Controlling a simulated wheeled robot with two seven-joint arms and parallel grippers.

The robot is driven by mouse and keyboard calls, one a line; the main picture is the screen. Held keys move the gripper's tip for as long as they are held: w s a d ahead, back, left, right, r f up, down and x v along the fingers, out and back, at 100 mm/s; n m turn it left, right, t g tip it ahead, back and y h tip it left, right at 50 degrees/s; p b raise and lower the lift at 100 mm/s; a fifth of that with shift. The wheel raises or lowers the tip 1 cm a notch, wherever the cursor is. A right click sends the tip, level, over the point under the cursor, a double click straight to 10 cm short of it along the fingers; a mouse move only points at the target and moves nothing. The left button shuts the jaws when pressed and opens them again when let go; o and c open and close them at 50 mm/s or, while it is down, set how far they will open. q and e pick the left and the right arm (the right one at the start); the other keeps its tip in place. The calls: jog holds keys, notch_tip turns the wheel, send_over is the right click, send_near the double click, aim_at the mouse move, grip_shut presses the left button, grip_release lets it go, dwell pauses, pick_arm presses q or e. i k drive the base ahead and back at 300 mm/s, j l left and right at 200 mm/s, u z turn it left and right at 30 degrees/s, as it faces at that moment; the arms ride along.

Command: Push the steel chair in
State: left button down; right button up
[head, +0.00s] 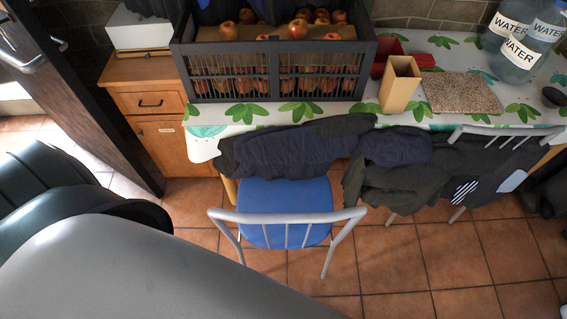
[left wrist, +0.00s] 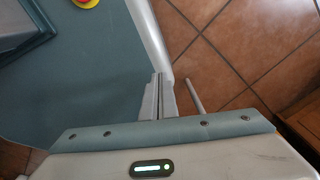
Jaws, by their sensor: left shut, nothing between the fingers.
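The steel chair (head: 270,216) stands at the table's near side, with a grey tube back towards me and a blue seat (head: 285,200). The front of its seat reaches under dark clothes hanging at the table edge. My left gripper (left wrist: 159,80) shows in the left wrist view, its fingers together and empty, above tiled floor beside my base. A pale thin rod (left wrist: 195,95) is just right of the fingers; I cannot tell what it belongs to. The left gripper does not show in the head view, where a grey arm link fills the lower left. My right gripper is in neither view.
The table (head: 205,146) has a leaf-patterned cloth and holds a crate of apples (head: 270,60), a tan box (head: 400,84) and water jugs (head: 520,50). Another chair (head: 505,131) with dark clothes stands right. A wooden cabinet (head: 150,102) is left. Tiled floor (head: 430,270) is clear at right.

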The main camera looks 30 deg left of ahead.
aim_at(282, 214)
jog(key=k+j, duration=0.8)
jog(key=i+j+u, duration=0.15)
jog(key=u, duration=0.15)
jog(key=j, duration=0.1)
